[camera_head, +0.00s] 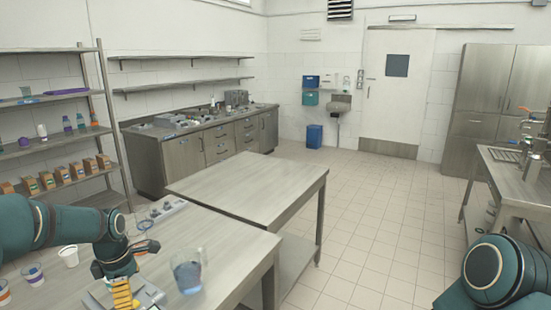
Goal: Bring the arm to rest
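My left arm comes in from the left over the near table (225,245). Its gripper (122,292) points down at the bottom of the view, over a light flat device (153,291). Yellow and black parts show at its lower end; whether the fingers are open or shut is unclear. A clear jug with bluish contents (187,277) stands upright to the right of the gripper, apart from it. A white cup (69,258) and a cup with a purple band (33,275) stand to the left. My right arm shows at the lower right; its gripper is out of view.
Another cup (4,293) is at the left edge. A second steel table (250,182) adjoins behind. Shelves with bottles and boxes (62,178) stand at left. A steel sink counter (515,185) is at right. The tiled floor between is clear.

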